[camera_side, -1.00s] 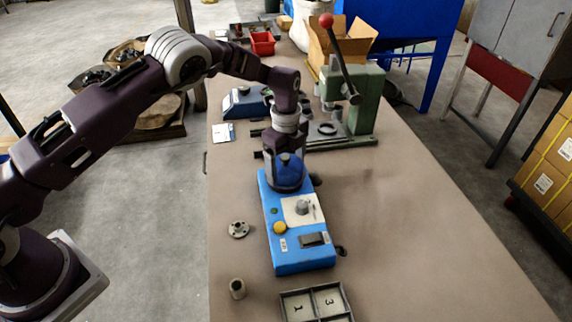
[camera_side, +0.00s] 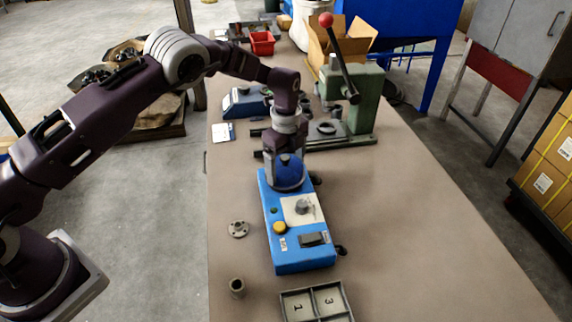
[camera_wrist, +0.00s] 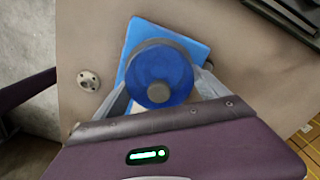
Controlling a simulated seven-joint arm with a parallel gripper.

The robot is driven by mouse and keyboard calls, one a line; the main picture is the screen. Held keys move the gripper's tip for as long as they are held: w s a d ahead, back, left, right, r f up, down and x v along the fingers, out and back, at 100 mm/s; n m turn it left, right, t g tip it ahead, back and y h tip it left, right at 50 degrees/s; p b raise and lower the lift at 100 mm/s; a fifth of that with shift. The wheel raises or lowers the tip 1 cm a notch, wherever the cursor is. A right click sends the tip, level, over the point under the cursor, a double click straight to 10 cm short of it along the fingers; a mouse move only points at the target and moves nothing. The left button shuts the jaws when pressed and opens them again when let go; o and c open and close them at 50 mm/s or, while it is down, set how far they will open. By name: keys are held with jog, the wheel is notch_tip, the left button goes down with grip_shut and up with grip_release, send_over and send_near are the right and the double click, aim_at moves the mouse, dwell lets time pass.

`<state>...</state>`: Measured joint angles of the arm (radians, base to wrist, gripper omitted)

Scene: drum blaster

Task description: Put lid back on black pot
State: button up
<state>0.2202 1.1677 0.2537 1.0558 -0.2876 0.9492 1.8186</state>
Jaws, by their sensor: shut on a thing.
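A round blue lid (camera_side: 287,174) with a dark grey knob sits over the far end of the blue machine box (camera_side: 303,250). In the wrist view the lid (camera_wrist: 176,62) and its knob (camera_wrist: 158,92) fill the space ahead of my gripper (camera_wrist: 160,90), with a finger on each side. My gripper (camera_side: 285,160) points down and is shut on the lid. A black pot is not clearly visible; whatever lies under the lid is hidden. I cannot tell whether the lid rests on it or hangs just above.
A metal flange (camera_side: 238,229) and a small cylinder (camera_side: 237,288) stand left of the box. A numbered tray (camera_side: 317,301) lies at the near edge. A green lever press (camera_side: 365,100) and a blue scale (camera_side: 243,103) stand behind. The table's right side is clear.

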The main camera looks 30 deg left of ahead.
dwell(0.4)
jog(key=o, duration=1.4)
jog(key=shift+c, duration=0.2)
jog(key=shift+r, duration=3.5)
grip_shut()
jog(key=shift+f, duration=0.2)
